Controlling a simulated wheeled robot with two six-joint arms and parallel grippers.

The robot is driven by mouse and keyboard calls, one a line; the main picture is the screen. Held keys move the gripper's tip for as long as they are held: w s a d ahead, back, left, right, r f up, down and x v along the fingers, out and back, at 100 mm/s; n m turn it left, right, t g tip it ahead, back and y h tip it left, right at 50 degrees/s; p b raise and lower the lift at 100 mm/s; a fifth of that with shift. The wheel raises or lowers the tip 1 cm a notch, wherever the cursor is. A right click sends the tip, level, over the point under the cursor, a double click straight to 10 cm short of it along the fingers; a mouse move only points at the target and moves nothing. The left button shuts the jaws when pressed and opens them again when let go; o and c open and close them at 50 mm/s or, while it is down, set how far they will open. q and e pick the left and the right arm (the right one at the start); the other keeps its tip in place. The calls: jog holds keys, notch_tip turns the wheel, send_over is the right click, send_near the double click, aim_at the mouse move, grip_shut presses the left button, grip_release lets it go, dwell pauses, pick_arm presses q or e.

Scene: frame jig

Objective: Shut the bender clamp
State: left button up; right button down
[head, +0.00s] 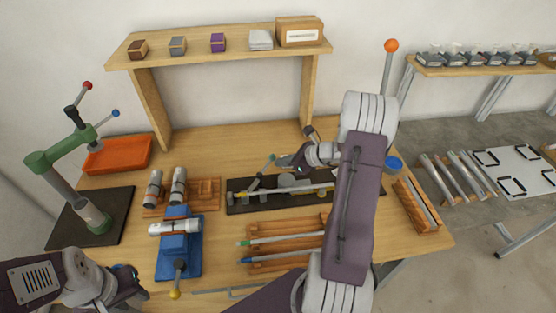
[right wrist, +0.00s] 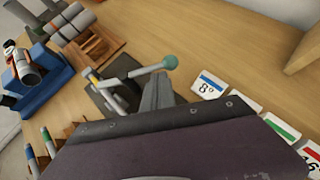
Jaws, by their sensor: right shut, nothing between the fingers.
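The bender (head: 285,198) is a dark base plate with grey metal parts in the middle of the table. A lever with a teal ball knob (head: 271,157) stands up at its left part; this looks like the clamp lever. The knob also shows in the right wrist view (right wrist: 170,62), the lever slanting up to it. My right gripper (head: 281,161) is shut and empty, beside the knob on its right; I cannot tell whether they touch. Its arm hides the bender's right end. My left gripper (head: 130,280) hangs at the lower left; its finger opening is unclear.
A blue vise (head: 178,255) with a tube and a wooden rack (head: 207,195) stand left of the bender. A wooden tube rack (head: 285,228) lies in front. A green press (head: 65,165) stands far left. Numbered cards (right wrist: 208,85) lie near the right gripper. A shelf (head: 225,43) spans the back.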

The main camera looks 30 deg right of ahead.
jog(key=shift+w+a+f, duration=0.15)
jog(key=shift+w+a, duration=0.3)
jog(key=shift+w, duration=0.3)
jog(key=shift+w+n+y+p, duration=0.2)
jog(key=shift+n+y+p, duration=0.1)
jog(key=shift+n+p, duration=0.15)
